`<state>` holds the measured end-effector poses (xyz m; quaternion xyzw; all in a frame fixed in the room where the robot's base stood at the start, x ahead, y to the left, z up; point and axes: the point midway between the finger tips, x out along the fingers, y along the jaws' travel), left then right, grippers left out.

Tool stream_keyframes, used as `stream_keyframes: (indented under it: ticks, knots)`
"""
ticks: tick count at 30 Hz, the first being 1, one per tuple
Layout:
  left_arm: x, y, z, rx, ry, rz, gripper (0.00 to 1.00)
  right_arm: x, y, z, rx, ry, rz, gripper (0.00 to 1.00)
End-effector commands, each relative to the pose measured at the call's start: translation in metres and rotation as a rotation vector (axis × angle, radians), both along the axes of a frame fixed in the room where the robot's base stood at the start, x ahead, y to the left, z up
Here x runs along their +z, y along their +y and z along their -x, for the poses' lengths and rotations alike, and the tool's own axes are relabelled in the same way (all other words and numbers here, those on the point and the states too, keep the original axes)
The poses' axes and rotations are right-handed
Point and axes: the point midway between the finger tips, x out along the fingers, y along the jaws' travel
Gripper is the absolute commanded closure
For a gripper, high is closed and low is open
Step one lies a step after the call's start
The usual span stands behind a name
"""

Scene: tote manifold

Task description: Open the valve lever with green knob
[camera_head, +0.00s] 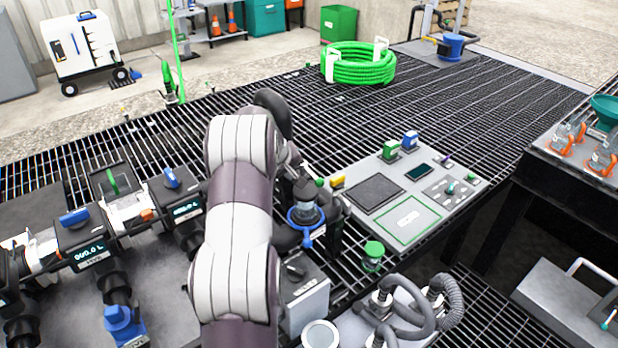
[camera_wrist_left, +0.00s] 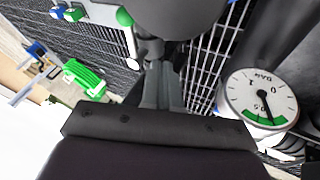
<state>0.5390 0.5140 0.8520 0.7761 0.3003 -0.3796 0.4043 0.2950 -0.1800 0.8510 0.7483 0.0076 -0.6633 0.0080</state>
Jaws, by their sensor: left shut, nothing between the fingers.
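A small green knob (camera_head: 320,182) shows just right of my left arm in the head view, beside a dark fitting with a blue collar (camera_head: 305,214). A round green knob (camera_wrist_left: 124,16) also shows at the top of the left wrist view, left of my fingertips and apart from them in the picture. My left gripper (camera_wrist_left: 155,50) is shut and empty, close to a large grey rounded part (camera_wrist_left: 175,12). In the head view my left arm largely hides this gripper and the lever. My right gripper is not in view.
A panel (camera_head: 408,222) with green and blue blocks lies right of the fitting. A green-capped jar (camera_head: 373,256) and grey hoses (camera_head: 412,310) stand nearer. A manifold (camera_head: 85,240) is at left. A dial gauge (camera_wrist_left: 258,98) is right of my fingers. Open grating lies beyond.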

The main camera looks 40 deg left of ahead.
Motion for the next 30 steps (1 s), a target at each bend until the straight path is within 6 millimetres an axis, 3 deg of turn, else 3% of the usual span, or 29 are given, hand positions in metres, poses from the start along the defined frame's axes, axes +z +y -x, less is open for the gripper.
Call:
stream_keyframes:
  ticks: [6,15,26,30]
  knots:
    - [-0.04,0.007,-0.025,-0.001,0.001,0.0,1.0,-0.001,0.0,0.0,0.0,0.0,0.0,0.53]
    - [-0.045,-0.007,-0.059,-0.001,0.0,-0.002,1.0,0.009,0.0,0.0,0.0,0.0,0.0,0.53]
    - [-0.047,-0.008,-0.062,0.0,0.0,-0.001,1.0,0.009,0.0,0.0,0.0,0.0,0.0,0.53]
    - [-0.043,-0.012,-0.069,-0.003,0.0,-0.001,1.0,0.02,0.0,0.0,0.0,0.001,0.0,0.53]
